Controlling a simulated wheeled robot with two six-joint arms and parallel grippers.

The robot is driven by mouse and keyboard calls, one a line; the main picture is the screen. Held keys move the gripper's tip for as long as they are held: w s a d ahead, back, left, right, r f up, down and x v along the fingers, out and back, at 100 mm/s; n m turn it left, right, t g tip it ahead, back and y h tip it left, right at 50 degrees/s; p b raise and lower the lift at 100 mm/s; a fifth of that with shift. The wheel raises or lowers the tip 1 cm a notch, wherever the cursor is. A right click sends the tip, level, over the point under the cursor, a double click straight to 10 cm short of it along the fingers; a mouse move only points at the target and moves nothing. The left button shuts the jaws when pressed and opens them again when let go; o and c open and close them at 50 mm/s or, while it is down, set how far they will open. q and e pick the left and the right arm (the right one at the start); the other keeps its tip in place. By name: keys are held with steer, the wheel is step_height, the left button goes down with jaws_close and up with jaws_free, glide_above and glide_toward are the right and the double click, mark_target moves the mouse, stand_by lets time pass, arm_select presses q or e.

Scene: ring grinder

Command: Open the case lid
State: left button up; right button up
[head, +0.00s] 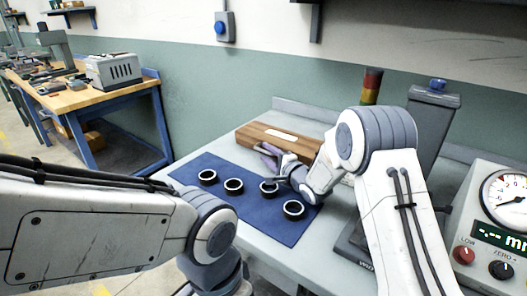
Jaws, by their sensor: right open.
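The case (247,136) is a striped brown wooden box with a pale label on top, at the back of the grey bench. Its lid looks shut. My right gripper (268,156) is open, close to the front side of the case. Whether it touches the case I cannot tell. My right wrist and forearm hide the right end of the case. My left arm comes in from the left over the front of the bench, and its gripper is not visible.
Several dark rings, one of them here (207,177), lie in a row on a blue mat (252,219) in front of the case. A gauge box (497,215) with a dial and knobs stands at right. A grey stand (428,125) rises behind my right arm.

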steer(key=shift+x, duration=1.2)
jaws_close()
stand_by(0.6)
